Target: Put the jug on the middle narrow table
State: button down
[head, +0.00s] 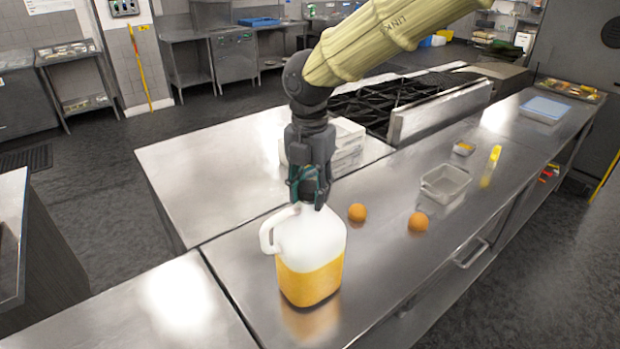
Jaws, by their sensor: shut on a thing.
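The jug (312,256) is a white, translucent container with a side handle and orange liquid in its lower half. It is upright over the near part of a long narrow steel table (385,262). My gripper (309,197) points down from above and is shut on the jug's dark cap, which it partly hides. I cannot tell whether the jug's base touches the steel or is slightly above it.
Two oranges (418,222) (357,212) lie right of the jug. A small metal pan (445,184) is farther along. A white stack of boxes (347,140) and a black-grated stove (385,105) stand behind. Bare steel (165,300) lies at the front left.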

jog(key=shift+w+f, duration=0.1)
jog(key=shift+f, duration=0.25)
jog(key=c, duration=0.9)
grip_release()
jog(key=shift+f, duration=0.15)
jog(key=shift+c, duration=0.2)
notch_tip(320, 180, up, 12)
jog(key=b, duration=0.2)
